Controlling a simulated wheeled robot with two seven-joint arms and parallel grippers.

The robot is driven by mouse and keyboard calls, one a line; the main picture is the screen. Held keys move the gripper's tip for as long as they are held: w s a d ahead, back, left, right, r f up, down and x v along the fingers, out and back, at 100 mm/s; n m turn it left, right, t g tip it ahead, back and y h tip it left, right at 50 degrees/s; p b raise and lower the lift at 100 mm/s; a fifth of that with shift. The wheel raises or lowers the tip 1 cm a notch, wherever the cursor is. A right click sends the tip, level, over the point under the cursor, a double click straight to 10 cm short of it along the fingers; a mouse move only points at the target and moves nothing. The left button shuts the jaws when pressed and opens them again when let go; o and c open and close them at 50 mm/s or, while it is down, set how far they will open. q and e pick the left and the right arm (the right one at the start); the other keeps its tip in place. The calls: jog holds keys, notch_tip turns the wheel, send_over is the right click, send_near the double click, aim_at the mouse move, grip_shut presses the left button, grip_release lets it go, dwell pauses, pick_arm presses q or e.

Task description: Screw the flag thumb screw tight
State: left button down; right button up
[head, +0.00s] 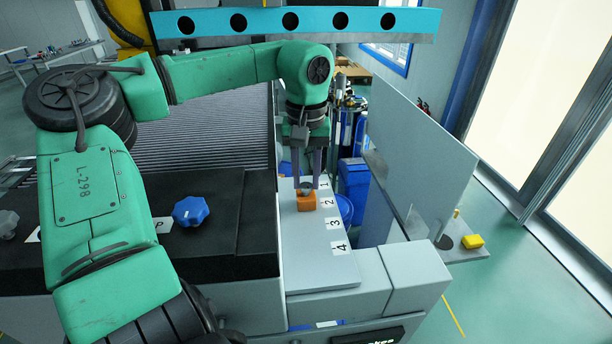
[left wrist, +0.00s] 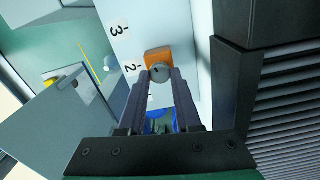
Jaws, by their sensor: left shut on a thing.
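The flag thumb screw (head: 307,188) shows as a small grey head on top of an orange block (head: 305,203), on the light grey panel beside the label 2. In the left wrist view the grey round head (left wrist: 160,72) sits over the orange block (left wrist: 157,56). My left gripper (head: 308,183) reaches down from above and is shut on the screw, one finger on each side. The fingertips (left wrist: 161,74) hide part of the screw's sides, and its thread is not visible. My right gripper is not in view.
A blue star knob (head: 191,211) stands on the black surface left of the panel. An upright grey plate (head: 420,140) stands to the right. The panel near labels 3 and 4 is clear.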

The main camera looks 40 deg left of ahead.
pick_arm(q)
jog(key=shift+f+m, duration=0.1)
jog(key=shift+m, duration=1.5)
jog(key=c, duration=0.6)
grip_release()
jog(key=shift+a, duration=0.1)
